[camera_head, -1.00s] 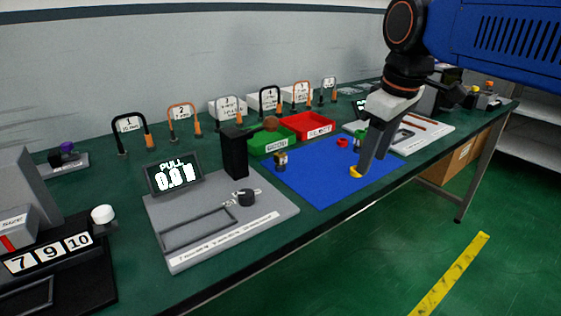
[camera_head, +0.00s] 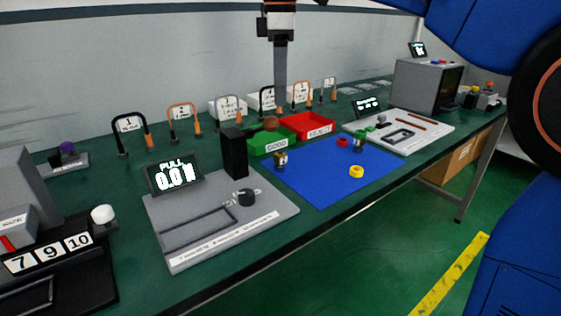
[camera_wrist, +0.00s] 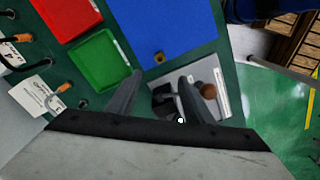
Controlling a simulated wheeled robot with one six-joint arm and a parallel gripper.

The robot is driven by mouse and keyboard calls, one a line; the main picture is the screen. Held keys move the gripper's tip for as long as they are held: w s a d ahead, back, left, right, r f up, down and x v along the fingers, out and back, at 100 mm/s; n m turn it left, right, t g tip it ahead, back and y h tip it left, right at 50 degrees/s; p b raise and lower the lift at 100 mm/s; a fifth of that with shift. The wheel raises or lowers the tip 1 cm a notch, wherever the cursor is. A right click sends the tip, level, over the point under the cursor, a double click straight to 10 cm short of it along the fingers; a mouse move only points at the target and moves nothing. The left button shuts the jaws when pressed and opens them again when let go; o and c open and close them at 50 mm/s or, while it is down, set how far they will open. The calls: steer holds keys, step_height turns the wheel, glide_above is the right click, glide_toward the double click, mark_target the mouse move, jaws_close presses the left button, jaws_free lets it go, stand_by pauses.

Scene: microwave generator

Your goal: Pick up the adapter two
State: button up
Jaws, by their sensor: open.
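My gripper (camera_head: 280,84) hangs fingers-down above the back of the bench, seen edge-on in the head view. In the wrist view its two fingers (camera_wrist: 160,78) are apart with nothing held between them. No part is clearly marked as adapter two. A stand with an orange-handled loop and a sign reading 2 (camera_head: 181,112) is at the back left. My gripper is apart from all of these.
A green tray (camera_head: 275,146) and a red tray (camera_head: 318,130) sit behind the mat.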

mark_target(281, 152)
step_height(281, 152, down, 16)
steer(key=shift+d+f, duration=0.15)
steer(key=shift+f, duration=0.05)
stand_by(0.5)
steer(key=c, duration=1.1)
